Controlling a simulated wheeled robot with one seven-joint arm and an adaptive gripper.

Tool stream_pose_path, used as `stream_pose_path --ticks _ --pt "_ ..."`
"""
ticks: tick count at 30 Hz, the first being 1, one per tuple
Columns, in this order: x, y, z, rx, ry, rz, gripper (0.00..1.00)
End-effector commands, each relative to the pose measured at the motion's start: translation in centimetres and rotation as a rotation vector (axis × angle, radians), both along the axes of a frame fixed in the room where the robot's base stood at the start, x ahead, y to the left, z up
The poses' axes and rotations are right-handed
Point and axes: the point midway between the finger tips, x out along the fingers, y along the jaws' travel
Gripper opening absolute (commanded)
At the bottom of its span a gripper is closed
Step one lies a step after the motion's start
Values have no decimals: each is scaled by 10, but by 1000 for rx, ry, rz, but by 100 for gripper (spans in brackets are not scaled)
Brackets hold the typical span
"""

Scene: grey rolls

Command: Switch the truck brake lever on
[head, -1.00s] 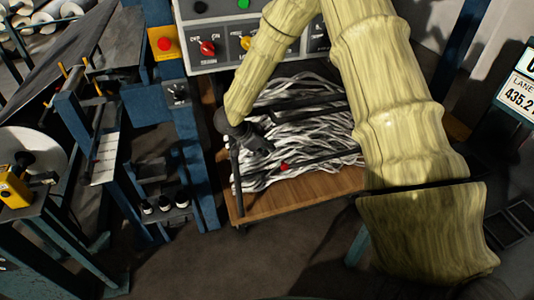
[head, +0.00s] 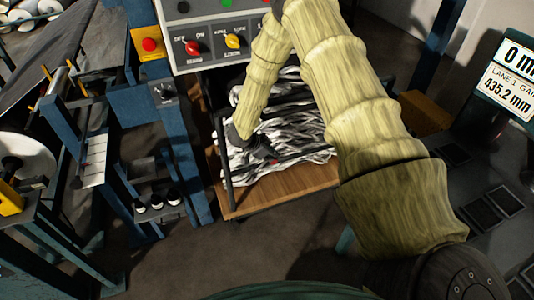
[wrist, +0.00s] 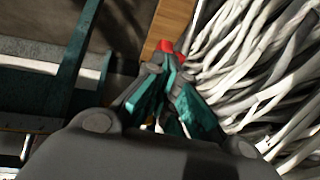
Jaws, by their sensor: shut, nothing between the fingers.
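The truck is a low cart with a wooden deck (head: 285,190) and dark rails, heaped with white and grey strips. A small red tip (wrist: 165,46), which may be the brake lever's end, shows just beyond my fingertips in the wrist view, against the wooden deck edge. The rest of that part is hidden by my fingers. My gripper (head: 264,154) is low over the cart's strips in the head view. In the wrist view its teal and dark fingers (wrist: 171,62) are shut with nothing between them. I cannot tell whether they touch the red tip.
A grey control panel (head: 214,42) with red and yellow knobs stands behind the cart. A blue machine frame (head: 184,150) is close on the cart's left. A dark display stand (head: 508,85) is at right. The floor before the cart is clear.

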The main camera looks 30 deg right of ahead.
Motion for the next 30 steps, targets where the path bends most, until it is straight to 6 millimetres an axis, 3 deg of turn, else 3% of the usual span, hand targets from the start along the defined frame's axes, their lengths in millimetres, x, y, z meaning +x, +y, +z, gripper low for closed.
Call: stream_pose_path --ticks 11,21,30 --pt "0 -1 -1 0 0 0 0" --pt "-6 -25 -19 0 -1 -1 0" --pt "-6 -25 -19 0 0 0 0"
